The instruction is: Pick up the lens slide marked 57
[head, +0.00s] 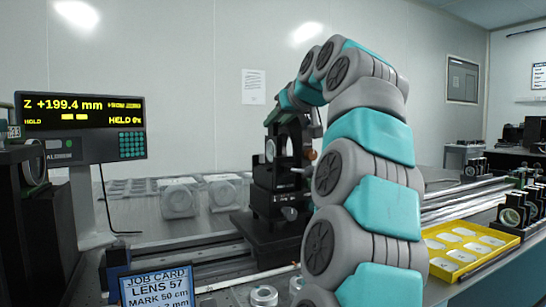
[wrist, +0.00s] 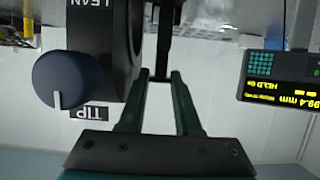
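My gripper (wrist: 160,76) shows in the wrist view as two dark green fingers, set apart. A narrow black bar (wrist: 162,45) stands between the fingertips, and I cannot tell whether the fingers press on it or only flank it. In the head view my arm bends over to a black optical mount (head: 278,165) on the rail, and hides part of it and my gripper. I can read no number 57 on any slide. The job card (head: 155,287) at the bottom reads LENS 57 and MARK 50 cm.
A blue-grey knob (wrist: 60,80) on a black block is left of my fingers. A display (head: 80,127) reading Z +199.4 mm stands at the left. A yellow tray (head: 437,268) with pale pads lies at the right. Clear plastic cases (head: 178,200) stand behind the rail.

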